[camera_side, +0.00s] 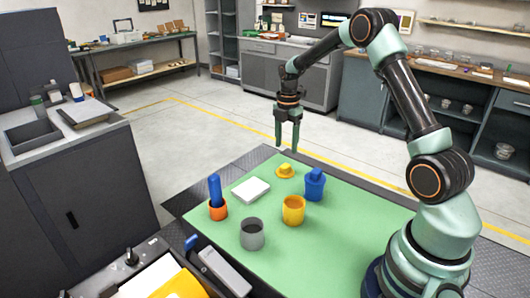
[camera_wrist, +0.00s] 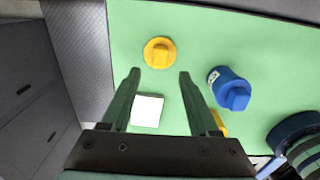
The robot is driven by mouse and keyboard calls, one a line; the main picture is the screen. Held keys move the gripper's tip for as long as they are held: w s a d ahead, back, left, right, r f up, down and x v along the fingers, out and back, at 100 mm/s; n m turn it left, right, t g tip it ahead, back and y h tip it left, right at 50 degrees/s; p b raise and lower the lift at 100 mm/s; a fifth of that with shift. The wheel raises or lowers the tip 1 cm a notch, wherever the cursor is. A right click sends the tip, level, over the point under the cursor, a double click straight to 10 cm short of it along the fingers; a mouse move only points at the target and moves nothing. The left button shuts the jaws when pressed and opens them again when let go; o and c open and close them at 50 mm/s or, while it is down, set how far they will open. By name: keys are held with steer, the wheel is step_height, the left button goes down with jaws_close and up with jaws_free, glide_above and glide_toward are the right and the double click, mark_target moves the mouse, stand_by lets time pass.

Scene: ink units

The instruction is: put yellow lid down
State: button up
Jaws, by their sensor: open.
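The yellow lid (camera_side: 286,171) rests on the green mat (camera_side: 345,222) at its far side, knob up. It also shows in the wrist view (camera_wrist: 160,53), beyond and between my fingertips. My gripper (camera_side: 288,145) is open and empty, raised above the far part of the mat; its two fingers frame bare mat in the wrist view (camera_wrist: 158,74). An open yellow cup (camera_side: 293,210) stands nearer on the mat, and a blue unit with a blue top (camera_side: 314,184) stands right of the lid. The yellow cup is mostly hidden behind a finger in the wrist view.
A white block (camera_side: 250,190) lies left of the lid. An orange holder (camera_side: 218,211) with a blue cylinder (camera_side: 214,188) upright in it stands at the left. An open grey cup (camera_side: 252,234) stands at the front. The mat's right part is clear.

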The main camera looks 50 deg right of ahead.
steer(key=s+a+r+m+t, duration=0.1)
steer(key=s+a+r+m, duration=0.25)
steer(key=a+r, duration=0.35)
steer(key=s+a+r+m+t, duration=0.25)
steer(key=a+r+m, duration=0.25)
steer(key=r, duration=0.4)
steer(key=s+a+m+t, duration=0.2)
steer(key=s+a+m, duration=0.6)
steer(key=s+m, duration=0.1)
steer(key=shift+s, duration=0.75)
